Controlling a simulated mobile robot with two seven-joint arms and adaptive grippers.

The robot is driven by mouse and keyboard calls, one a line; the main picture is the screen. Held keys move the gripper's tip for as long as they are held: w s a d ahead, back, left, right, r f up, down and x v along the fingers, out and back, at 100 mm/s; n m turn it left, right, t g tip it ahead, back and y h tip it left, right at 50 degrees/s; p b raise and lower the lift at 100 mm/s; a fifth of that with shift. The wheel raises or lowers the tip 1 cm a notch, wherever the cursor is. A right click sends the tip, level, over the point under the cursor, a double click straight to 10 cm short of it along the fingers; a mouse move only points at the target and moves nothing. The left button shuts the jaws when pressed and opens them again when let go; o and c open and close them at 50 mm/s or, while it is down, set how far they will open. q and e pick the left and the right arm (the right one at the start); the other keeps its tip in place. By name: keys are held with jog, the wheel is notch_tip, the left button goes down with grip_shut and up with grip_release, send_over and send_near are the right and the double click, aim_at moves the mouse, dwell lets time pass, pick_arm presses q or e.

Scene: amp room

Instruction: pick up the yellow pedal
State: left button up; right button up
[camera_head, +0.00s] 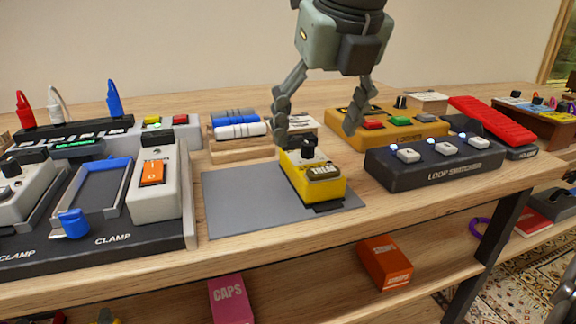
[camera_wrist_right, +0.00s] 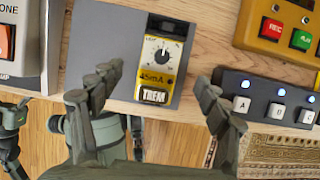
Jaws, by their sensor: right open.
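The yellow pedal (camera_head: 301,186) stands on the grey mat (camera_head: 235,204), with a black knob on top and a dark label plate reading something like "TREM". It also shows in the right wrist view (camera_wrist_right: 164,66), ahead of and between the spread fingers. My right gripper (camera_head: 318,126) is open and empty, pointing down above the pedal. Its left finger is near the pedal's back left in the head view, its right finger to the right. I see no contact. My left gripper is not clearly seen in the head view.
A black loop switcher (camera_head: 425,174) and an orange looper (camera_head: 385,130) stand close right of the pedal. A clamp board (camera_head: 110,245) with a white pedal (camera_head: 155,190) is at the left. Blue and white rolls (camera_head: 238,124) lie behind. The mat's left part is clear.

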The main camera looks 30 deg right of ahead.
aim_at(310, 156)
jog(key=x, duration=0.6)
jog(key=shift+s+f, duration=0.1)
jog(key=shift+f, duration=0.5)
pick_arm(q)
jog(key=r, duration=0.1)
jog(key=d+r+t, duration=0.1)
jog(key=shift+s+d+r+h, duration=0.1)
jog(key=shift+s+r+h, duration=0.15)
jog(key=shift+r+h, duration=0.15)
pick_arm(e)
jog(key=shift+c, duration=0.3)
jog(key=c, duration=1.4)
jog(key=shift+c, duration=0.9)
jog(key=shift+r, duration=0.15)
